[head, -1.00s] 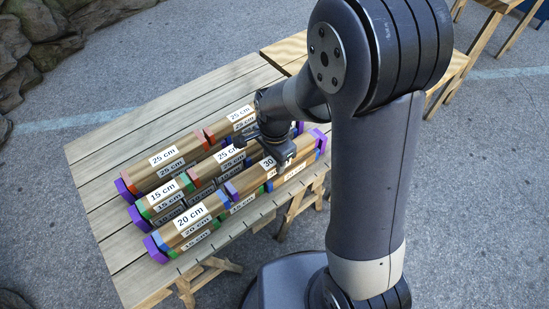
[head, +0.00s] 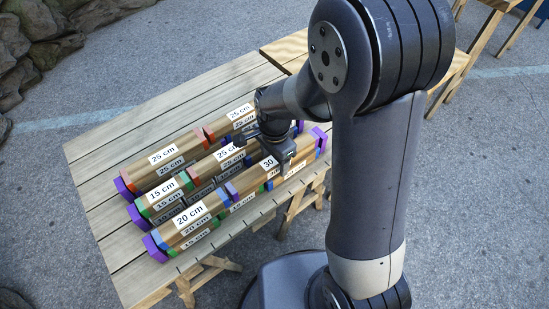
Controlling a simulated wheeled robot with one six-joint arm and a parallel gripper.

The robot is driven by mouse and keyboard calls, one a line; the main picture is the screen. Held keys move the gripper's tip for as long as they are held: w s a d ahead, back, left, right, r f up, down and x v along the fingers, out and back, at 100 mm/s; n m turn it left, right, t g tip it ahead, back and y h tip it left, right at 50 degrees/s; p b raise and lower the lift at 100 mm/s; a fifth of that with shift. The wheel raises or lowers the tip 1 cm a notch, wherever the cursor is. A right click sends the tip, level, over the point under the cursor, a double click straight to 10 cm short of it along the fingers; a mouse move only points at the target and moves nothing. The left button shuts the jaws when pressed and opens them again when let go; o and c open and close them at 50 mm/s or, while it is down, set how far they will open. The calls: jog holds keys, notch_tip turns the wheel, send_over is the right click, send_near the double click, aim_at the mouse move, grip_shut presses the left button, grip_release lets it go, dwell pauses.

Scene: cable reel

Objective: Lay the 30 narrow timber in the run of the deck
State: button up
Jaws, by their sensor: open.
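The timber marked 30 (head: 253,178) lies at the right part of the front row, its left end purple and its label partly covered by my gripper. It sits end to end with a timber marked 20 cm (head: 190,218), on top of lower timbers. My gripper (head: 279,160) is open and low over the 30 timber, close to its label. I cannot tell whether the fingers straddle or touch it. The deck of timber rows lies on a slatted table (head: 110,140), with purple end pieces (head: 155,248) at the row ends.
Behind the front row are rows with a 15 cm timber (head: 163,192) and 25 cm timbers (head: 165,160), close beside my gripper. The table's left and back boards are bare. Another wooden table (head: 290,50) stands at the back right. Rocks (head: 40,40) lie at the far left.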

notch_tip(320, 180, up, 10)
jog(key=p, duration=0.2)
jog(key=shift+r, duration=0.2)
notch_tip(320, 180, down, 10)
jog(key=shift+f+b, duration=0.1)
jog(key=shift+b, duration=0.7)
